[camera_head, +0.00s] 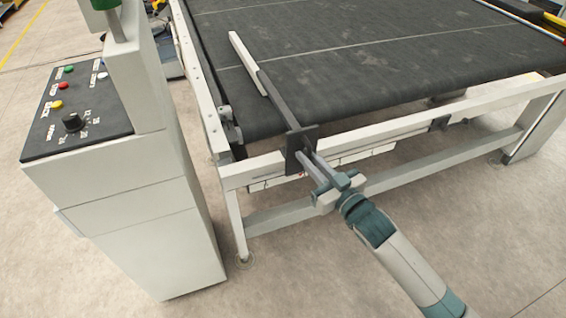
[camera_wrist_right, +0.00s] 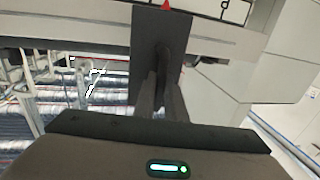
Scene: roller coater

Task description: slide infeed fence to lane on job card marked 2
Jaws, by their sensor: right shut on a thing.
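The infeed fence has a pale bar (camera_head: 248,62) lying over the dark belt, joined by a dark arm (camera_head: 279,103) to a dark plate (camera_head: 299,150) at the conveyor's front rail. My right gripper (camera_head: 316,170) is shut on the fence's handle just in front of the plate. In the right wrist view the two fingers (camera_wrist_right: 160,98) meet the handle below the dark plate (camera_wrist_right: 160,35). A red pointer (camera_wrist_right: 166,4) shows above the plate, against a white strip (camera_wrist_right: 205,8) with black-outlined boxes. I cannot read any lane numbers or make out the job card. My left gripper is out of view.
The conveyor belt (camera_head: 370,45) has pale lines along it. The front rail (camera_head: 420,122) runs right from the fence plate. A control cabinet (camera_head: 140,215) with buttons and a knob (camera_head: 72,122) stands close on the left. The floor in front is clear.

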